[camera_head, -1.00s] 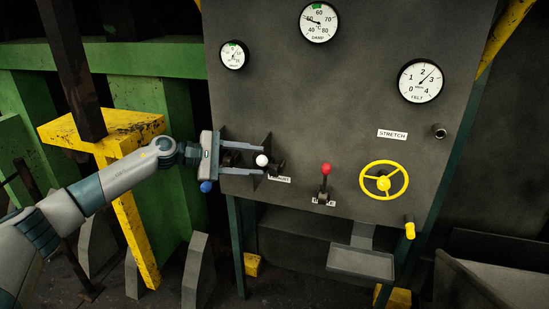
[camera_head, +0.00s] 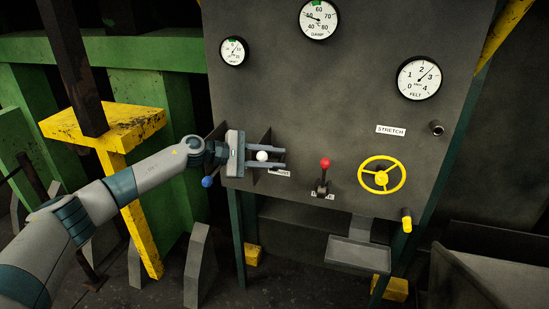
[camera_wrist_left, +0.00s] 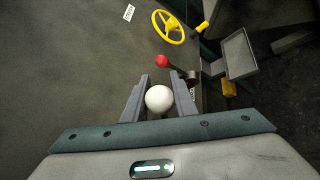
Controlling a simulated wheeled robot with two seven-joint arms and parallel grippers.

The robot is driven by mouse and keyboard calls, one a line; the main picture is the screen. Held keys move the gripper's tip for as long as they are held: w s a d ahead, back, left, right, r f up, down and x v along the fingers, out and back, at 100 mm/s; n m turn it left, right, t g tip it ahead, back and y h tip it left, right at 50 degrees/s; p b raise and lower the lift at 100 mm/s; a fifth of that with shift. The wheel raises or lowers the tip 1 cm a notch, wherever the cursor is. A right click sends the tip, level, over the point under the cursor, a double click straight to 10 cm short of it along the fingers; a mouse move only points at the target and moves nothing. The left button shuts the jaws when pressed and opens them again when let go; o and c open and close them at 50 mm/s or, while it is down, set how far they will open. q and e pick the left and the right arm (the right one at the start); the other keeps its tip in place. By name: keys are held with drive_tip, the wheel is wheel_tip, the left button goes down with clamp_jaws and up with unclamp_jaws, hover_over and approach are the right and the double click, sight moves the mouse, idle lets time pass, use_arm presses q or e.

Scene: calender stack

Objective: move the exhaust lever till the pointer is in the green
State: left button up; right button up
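The exhaust lever's white knob (camera_head: 262,156) is on the left of the grey panel, and its label is mostly covered. My left gripper (camera_head: 285,157) has one finger above and one below the knob, with the tips reaching past it. In the left wrist view the knob (camera_wrist_left: 159,99) sits between the fingers, close to both; I cannot tell whether they press on it. A small gauge (camera_head: 234,51) with a green mark at its top hangs above the lever. The damp gauge (camera_head: 318,19) also has a green mark at the top; its pointer is left of it. My right gripper is out of view.
A red-knobbed lever (camera_head: 325,163) stands right of the gripper, then a yellow handwheel (camera_head: 382,175). The felt gauge (camera_head: 419,78) is at upper right. A grey tray (camera_head: 357,254) juts out below. A yellow post (camera_head: 130,180) stands near my left arm.

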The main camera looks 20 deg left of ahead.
use_arm(q)
clamp_jaws()
drive_tip(key=w+r+b, duration=0.1)
drive_tip(key=w+n+g+b, duration=0.1)
drive_tip(key=w+r+n+g+y, duration=0.1)
drive_tip(key=w, duration=0.1)
drive_tip(key=shift+r+b, duration=0.35)
drive_tip(key=shift+b, duration=0.05)
drive_tip(key=shift+s, duration=0.1)
drive_tip(key=o, duration=0.8)
unclamp_jaws()
drive_tip(key=shift+o, duration=0.2)
